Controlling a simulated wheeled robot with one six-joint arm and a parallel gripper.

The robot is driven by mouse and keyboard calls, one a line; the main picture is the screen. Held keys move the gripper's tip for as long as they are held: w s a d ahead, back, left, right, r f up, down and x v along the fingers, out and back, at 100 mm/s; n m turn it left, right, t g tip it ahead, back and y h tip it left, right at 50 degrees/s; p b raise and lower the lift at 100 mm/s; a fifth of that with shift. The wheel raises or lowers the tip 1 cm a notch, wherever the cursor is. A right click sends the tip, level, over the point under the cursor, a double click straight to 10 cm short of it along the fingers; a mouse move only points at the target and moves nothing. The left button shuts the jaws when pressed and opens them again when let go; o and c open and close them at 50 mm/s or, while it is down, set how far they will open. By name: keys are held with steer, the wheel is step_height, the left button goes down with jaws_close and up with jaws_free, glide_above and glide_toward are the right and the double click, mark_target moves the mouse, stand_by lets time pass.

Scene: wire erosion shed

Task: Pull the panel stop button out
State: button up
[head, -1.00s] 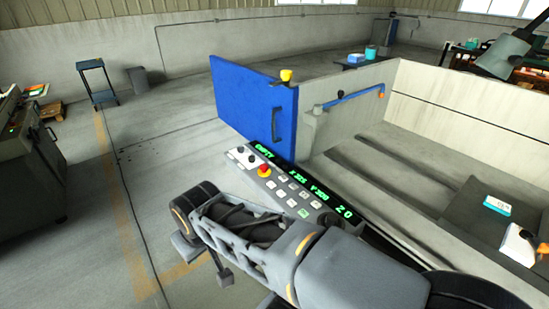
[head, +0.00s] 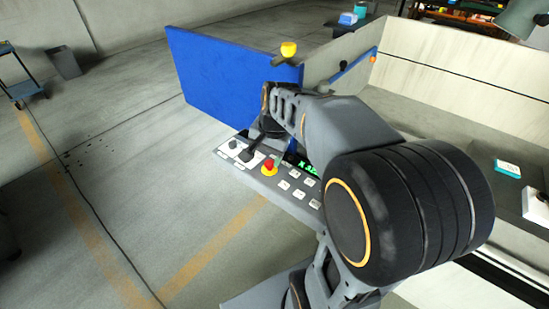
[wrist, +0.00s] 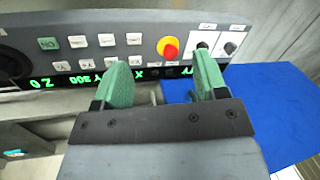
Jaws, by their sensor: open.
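The stop button (head: 269,167) is a red mushroom head on a yellow collar, on the sloping grey control panel (head: 257,178). It also shows in the wrist view (wrist: 168,47), near the panel's far edge. My gripper (wrist: 162,66) is open, with its two green fingers spread apart and nothing between them. In the wrist view the button appears just beyond the fingertips, between their lines, and apart from both. In the head view my arm hides part of the panel, and the gripper is hard to make out.
Rotary switches (wrist: 203,42) sit beside the button, close to one finger. White keys (wrist: 106,41) and a green-lit display (wrist: 65,80) fill the panel. A blue door (head: 225,85) with a yellow-topped knob (head: 288,49) stands behind.

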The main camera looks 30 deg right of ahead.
steer(key=w+d+f+m+y, duration=0.1)
steer(key=w+d+f+m, duration=0.1)
steer(key=w+d+m, duration=0.35)
steer(key=m+y, duration=0.2)
steer(key=m, duration=0.5)
glide_toward(270, 162)
steer(key=x, duration=0.9)
steer(key=shift+c, duration=0.5)
